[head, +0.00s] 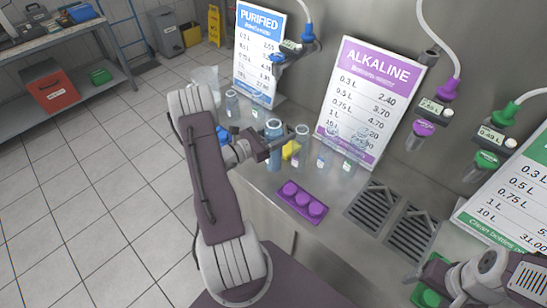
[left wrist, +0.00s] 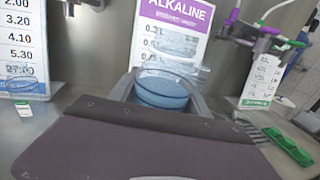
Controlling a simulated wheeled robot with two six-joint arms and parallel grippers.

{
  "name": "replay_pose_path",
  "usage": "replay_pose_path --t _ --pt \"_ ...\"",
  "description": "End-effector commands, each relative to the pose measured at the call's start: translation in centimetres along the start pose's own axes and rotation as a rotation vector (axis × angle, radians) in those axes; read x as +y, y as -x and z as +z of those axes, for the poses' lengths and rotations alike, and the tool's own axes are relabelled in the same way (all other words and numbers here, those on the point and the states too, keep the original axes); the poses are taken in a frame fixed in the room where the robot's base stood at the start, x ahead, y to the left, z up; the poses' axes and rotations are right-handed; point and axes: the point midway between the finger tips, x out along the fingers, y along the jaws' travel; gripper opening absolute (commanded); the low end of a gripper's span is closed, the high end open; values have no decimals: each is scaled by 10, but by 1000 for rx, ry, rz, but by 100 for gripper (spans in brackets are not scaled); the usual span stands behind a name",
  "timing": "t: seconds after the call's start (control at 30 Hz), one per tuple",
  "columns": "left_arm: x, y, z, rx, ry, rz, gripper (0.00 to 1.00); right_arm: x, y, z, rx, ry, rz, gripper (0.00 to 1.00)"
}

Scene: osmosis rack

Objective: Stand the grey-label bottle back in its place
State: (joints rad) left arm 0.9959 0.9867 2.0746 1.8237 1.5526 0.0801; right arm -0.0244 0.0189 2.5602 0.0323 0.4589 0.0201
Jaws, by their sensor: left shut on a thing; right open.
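My left gripper (head: 268,147) is shut on a clear bottle (head: 274,131) of bluish water, held upright by its upper part beside the other bottles on the counter. In the left wrist view the held bottle (left wrist: 162,92) sits between the jaws, seen from its top; its label is hidden, so I cannot tell its colour. Whether its base touches the counter is unclear.
Several clear bottles (head: 325,157) stand right of the held one, others (head: 232,104) to its left. A yellow object (head: 291,150) sits just behind the gripper. Price boards (head: 370,95) line the wall. Drain grates (head: 372,207) and a green tray (head: 424,294) lie rightward.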

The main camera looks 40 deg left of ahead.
Motion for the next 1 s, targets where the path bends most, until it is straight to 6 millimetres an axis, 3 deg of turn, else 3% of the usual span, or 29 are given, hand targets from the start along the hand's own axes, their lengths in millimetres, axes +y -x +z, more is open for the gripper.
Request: replay_pose_path --t 0.1,0.27,0.5,0.9,0.93,1.0 --pt "0 0 -16 -2 0 1 0 0 1 0 0 0 0 76" --pt "1 0 -23 -2 -1 1 0 0 1 0 0 0 0 76" --pt "0 0 -60 -2 -1 2 0 0 2 0 0 0 0 76" --pt "1 0 -66 -2 -3 2 0 0 -3 0 0 0 0 76" --pt "0 1 -66 0 -2 2 64 0 -1 0 0 0 0 76" --pt "0 1 -65 0 -2 2 77 0 -1 0 0 0 0 76"
